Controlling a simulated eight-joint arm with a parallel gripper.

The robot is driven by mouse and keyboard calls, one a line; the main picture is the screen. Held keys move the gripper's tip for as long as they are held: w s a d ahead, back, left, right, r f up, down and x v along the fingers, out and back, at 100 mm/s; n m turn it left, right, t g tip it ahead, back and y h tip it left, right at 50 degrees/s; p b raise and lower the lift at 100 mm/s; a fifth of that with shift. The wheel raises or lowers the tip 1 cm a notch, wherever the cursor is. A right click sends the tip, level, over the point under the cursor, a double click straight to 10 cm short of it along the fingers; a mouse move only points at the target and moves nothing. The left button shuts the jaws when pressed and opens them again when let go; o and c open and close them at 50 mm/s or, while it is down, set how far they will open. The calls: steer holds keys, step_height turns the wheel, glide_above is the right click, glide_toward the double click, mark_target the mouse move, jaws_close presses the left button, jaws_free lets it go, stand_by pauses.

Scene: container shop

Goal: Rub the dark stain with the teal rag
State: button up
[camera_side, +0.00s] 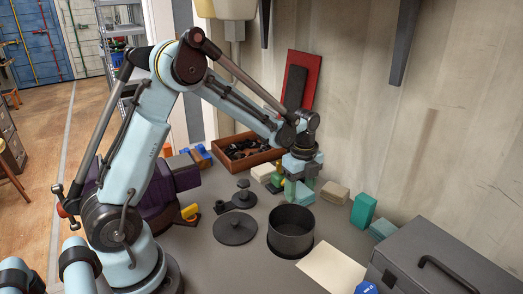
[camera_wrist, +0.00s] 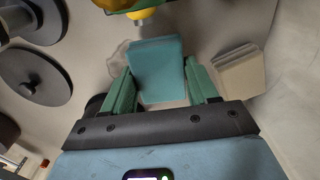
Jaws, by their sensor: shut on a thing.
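My gripper (camera_wrist: 162,88) points down at the grey worktop. Its green fingers are shut on the teal rag (camera_wrist: 157,68), a folded, block-like pad. In the side view my gripper (camera_side: 299,190) is low over the worktop, behind the black pot; its fingers hide most of the rag there. I cannot tell whether the rag touches the worktop. A faint, pale-edged patch (camera_wrist: 118,58) lies left of the rag in the wrist view. A dark patch (camera_wrist: 95,103) shows partly behind the left finger; I cannot tell whether it is the stain.
An open black pot (camera_side: 290,232) and a flat lid (camera_side: 235,228) stand in front. A beige block (camera_side: 335,193) is right of my gripper, with teal blocks (camera_side: 363,209) further right. A yellow-and-green object (camera_side: 277,181) is close on the left. A grey toolbox (camera_side: 440,262) fills the right corner.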

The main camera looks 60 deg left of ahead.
mark_target(300, 190)
steer(key=shift+f, duration=0.65)
steer(key=shift+s+r, duration=0.1)
steer(key=shift+s, duration=0.2)
steer(key=shift+c, duration=0.3)
steer(key=shift+s+f, duration=0.35)
steer(key=shift+s, duration=0.4)
steer(key=shift+s+r, duration=0.15)
steer(key=shift+s, duration=2.55)
steer(key=shift+w, duration=3.85)
steer(key=shift+s+r, duration=0.1)
steer(key=shift+r, duration=3.85)
